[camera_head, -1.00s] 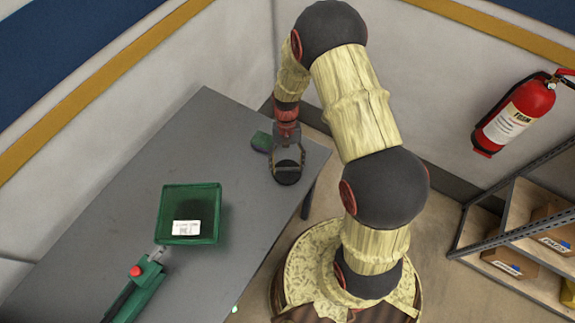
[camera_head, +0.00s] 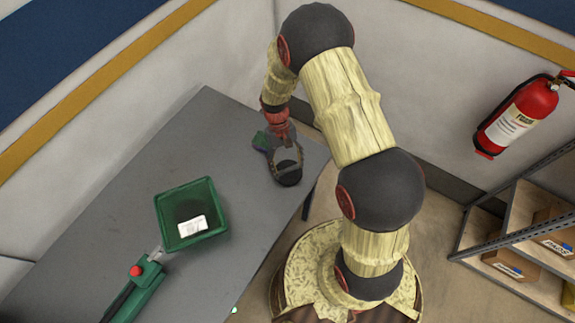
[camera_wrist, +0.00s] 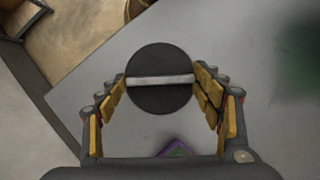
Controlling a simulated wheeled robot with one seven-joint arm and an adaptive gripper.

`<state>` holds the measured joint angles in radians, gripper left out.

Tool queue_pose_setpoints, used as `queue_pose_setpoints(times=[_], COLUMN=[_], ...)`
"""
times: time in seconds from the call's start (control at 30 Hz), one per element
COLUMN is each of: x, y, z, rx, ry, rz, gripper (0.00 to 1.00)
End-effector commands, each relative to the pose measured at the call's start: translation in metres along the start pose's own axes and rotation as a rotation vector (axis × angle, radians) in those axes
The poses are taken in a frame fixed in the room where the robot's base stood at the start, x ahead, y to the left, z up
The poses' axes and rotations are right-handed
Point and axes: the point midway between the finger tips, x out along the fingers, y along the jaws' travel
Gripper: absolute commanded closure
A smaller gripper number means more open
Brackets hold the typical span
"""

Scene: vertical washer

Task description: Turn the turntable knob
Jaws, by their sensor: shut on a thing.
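The knob (camera_wrist: 160,98) is a round black disc with a pale straight bar across its middle, and it lies on the grey table. In the wrist view the bar runs nearly level. My gripper (camera_wrist: 162,82) is shut on the knob, with one finger at each side of the disc near the bar's ends. In the head view the black knob (camera_head: 289,179) sits near the table's right edge, with my gripper (camera_head: 287,163) over it from behind. The fingers hide part of the knob.
A green bin (camera_head: 170,208) with a white label inside stands askew on the grey table (camera_head: 90,235). A green device with a red button (camera_head: 136,271) is at the front. A green object (camera_head: 262,142) is partly hidden behind my gripper. Shelves (camera_head: 515,220) stand right.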

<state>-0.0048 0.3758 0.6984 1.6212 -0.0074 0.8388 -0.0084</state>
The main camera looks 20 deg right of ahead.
Motion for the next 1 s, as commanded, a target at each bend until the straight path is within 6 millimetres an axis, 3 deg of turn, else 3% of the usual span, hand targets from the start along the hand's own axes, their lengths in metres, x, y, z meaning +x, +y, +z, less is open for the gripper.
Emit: queue_pose_setpoints(times=[0.17, 0.2, 0.5, 0.83, 1.0], x=[0.0, 0.0, 0.0, -0.001, -0.018], y=[0.0, 0.0, 0.0, 0.0, 0.0], z=[0.0, 0.0, 0.0, 0.0, -0.001], rx=[0.001, 0.001, 0.002, 0.002, 0.002], ry=[0.0, 0.0, 0.0, 0.001, 0.003], rz=[0.0, -0.001, -0.001, -0.001, -0.001], gripper=[0.59, 0.32, 0.15, 0.15, 0.15])
